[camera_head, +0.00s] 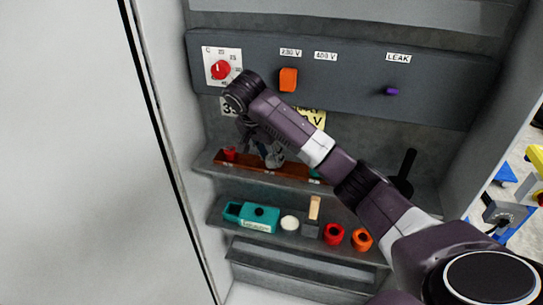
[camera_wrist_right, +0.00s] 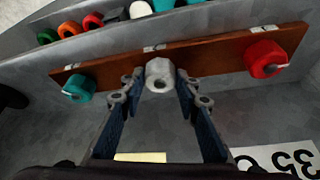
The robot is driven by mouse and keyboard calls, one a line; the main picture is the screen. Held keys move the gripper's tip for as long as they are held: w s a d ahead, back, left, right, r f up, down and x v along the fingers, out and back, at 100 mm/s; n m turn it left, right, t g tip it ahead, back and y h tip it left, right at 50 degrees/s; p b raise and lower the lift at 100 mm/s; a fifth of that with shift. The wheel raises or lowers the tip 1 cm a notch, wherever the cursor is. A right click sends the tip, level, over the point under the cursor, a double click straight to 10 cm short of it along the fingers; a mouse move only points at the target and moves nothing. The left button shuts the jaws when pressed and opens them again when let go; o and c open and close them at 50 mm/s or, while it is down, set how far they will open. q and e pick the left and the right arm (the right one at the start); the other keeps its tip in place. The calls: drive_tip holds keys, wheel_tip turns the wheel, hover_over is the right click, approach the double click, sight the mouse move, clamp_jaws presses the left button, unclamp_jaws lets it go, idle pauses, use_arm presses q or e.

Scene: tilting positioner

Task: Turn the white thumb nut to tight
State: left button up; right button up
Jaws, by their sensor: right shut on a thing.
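The white thumb nut (camera_wrist_right: 160,74) sits in the middle of a reddish-brown bar (camera_wrist_right: 220,47), between a teal nut (camera_wrist_right: 78,88) and a red nut (camera_wrist_right: 265,58). A hole or dark centre shows in its near face. My right gripper (camera_wrist_right: 158,83) is shut on the white nut, with one finger on each side of it. In the head view my right gripper (camera_head: 268,152) is at the bar (camera_head: 290,170) and hides the white nut. I cannot read from the nut how tight it is. My left gripper is not in view.
A panel above holds a red dial (camera_head: 221,69), an orange switch (camera_head: 288,79) and a purple knob (camera_head: 391,91). The shelf below carries a teal box (camera_head: 252,217), a red ring (camera_head: 333,234) and an orange ring (camera_head: 361,239). A black handle (camera_head: 406,168) stands right of my arm.

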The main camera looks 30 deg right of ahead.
drive_tip(key=m, duration=0.1)
drive_tip(key=m+g, duration=0.1)
drive_tip(key=m, duration=0.2)
drive_tip(key=shift+w+r+m+g, duration=0.1)
drive_tip(key=shift+w+m+g, duration=0.2)
drive_tip(key=shift+g, duration=0.1)
drive_tip(key=shift+m+g, duration=0.7)
drive_tip(key=shift+m, duration=1.1)
drive_tip(key=o, duration=1.1)
drive_tip(key=shift+o, duration=0.2)
drive_tip(key=v, duration=1.2)
